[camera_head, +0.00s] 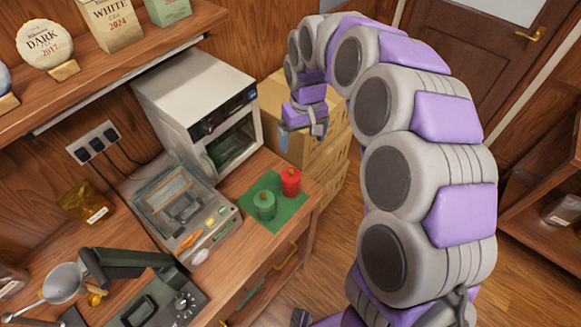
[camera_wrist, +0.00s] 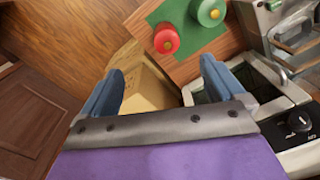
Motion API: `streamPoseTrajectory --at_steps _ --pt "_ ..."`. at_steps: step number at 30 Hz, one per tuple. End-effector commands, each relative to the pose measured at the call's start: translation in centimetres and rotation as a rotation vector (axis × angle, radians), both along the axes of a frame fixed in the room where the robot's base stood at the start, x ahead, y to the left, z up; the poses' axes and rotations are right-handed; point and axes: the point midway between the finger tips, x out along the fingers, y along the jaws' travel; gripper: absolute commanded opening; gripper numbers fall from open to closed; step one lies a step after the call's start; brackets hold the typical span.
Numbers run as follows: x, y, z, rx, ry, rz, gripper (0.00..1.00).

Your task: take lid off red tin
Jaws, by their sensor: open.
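The red tin (camera_head: 291,182) stands upright on a green mat (camera_head: 290,215) at the right end of the wooden counter. Its lid has a small knob on top, and the lid is on. In the wrist view the red tin (camera_wrist: 166,39) shows from above, beyond the fingertips. A green tin (camera_head: 264,204) stands on the same mat, beside the red one. My gripper (camera_head: 303,136) is in the air past the counter's end, above and behind the red tin. Its fingers (camera_wrist: 158,80) are spread apart with nothing between them.
A white oven-like machine (camera_head: 200,105) stands behind the mat, close to my gripper. Cardboard boxes (camera_head: 325,160) are stacked beyond the counter's end. A device with a clear cover (camera_head: 175,195) sits left of the mat. A wooden shelf (camera_head: 130,60) with packages hangs above.

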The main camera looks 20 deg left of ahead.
Motion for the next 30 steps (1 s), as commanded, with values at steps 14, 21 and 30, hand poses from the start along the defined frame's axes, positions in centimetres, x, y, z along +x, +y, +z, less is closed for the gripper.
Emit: streamPoseTrajectory --at_steps 14,21,30 --pt "2.0 3.6 -3.6 -0.019 -0.019 0.039 0.96" --pt "1.9 3.6 -8.5 -0.02 -0.019 0.039 0.96" --pt "2.0 3.7 -12.8 -0.019 -0.024 0.038 0.96"
